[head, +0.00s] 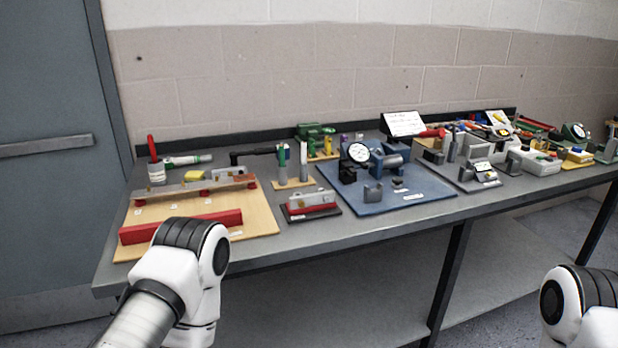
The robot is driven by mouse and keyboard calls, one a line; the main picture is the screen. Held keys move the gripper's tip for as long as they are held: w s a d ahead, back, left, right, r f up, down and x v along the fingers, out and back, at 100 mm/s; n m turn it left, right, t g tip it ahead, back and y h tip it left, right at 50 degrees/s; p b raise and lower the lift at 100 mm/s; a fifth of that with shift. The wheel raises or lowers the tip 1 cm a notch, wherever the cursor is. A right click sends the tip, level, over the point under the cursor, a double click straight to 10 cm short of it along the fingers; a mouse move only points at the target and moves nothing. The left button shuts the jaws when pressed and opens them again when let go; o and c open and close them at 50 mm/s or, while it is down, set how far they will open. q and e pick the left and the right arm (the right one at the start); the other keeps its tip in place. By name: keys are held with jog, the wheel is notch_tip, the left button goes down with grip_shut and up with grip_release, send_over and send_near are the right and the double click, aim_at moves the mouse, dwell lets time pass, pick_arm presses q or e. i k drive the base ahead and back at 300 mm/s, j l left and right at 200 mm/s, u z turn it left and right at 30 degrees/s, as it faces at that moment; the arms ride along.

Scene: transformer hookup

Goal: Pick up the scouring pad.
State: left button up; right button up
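I cannot make out a scouring pad for certain among the many small items on the grey workbench (330,240). A green item (313,130) stands at the back middle of the bench, but its shape is too small to name. My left arm comes in at the lower left, in front of the bench's left end, and only its white and black links show. My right arm shows only at the lower right corner. Both grippers are outside the picture, so I cannot see whether they hold anything.
A wooden board (262,217) with red bars (180,227) lies at the bench's left end. A blue plate (420,190) with a dial gauge (358,152) is in the middle. Several tools and fixtures crowd the right. A grey door (50,220) stands at left. The bench's front strip is mostly clear.

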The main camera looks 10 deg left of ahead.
aim_at(192, 176)
jog(key=j+z, duration=0.6)
jog(key=z, duration=0.15)
jog(key=k+j+z, duration=0.15)
jog(key=j+z, duration=0.2)
jog(key=k+j+z, duration=0.2)
jog(key=j+z, duration=0.25)
jog(key=k+j+z, duration=0.3)
jog(key=z, duration=0.2)
jog(key=k+j+z, duration=0.2)
jog(key=z, duration=0.25)
jog(key=k+z, duration=0.8)
jog(key=z, duration=0.15)
jog(key=k+j+z, duration=0.2)
jog(key=k, duration=0.35)
jog(key=k+j+z, duration=0.2)
jog(key=k, duration=0.4)
